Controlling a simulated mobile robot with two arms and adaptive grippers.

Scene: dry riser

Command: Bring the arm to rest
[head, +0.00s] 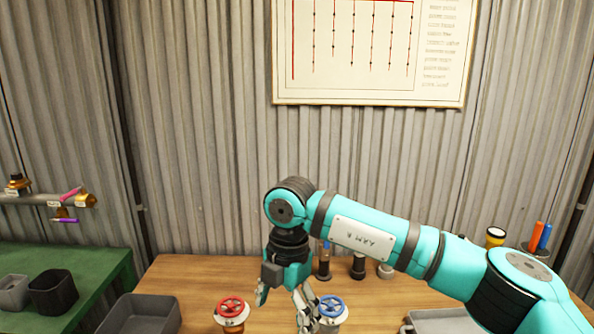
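My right arm reaches in from the right, and its teal gripper (284,300) points down over the wooden bench. Its fingers are spread apart, with nothing visible between them. The gripper is between a red handwheel valve (231,308) on its left and a blue handwheel valve (331,308) on its right. One finger overlaps the left side of the blue valve in the picture; I cannot tell if they touch. My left gripper is not in view.
The wooden bench (190,274) holds a grey bin (141,316) at left and dark fittings (358,267) behind the gripper. A green table (96,262) stands at left with two small bins. A corrugated wall with a chart (370,60) closes the back.

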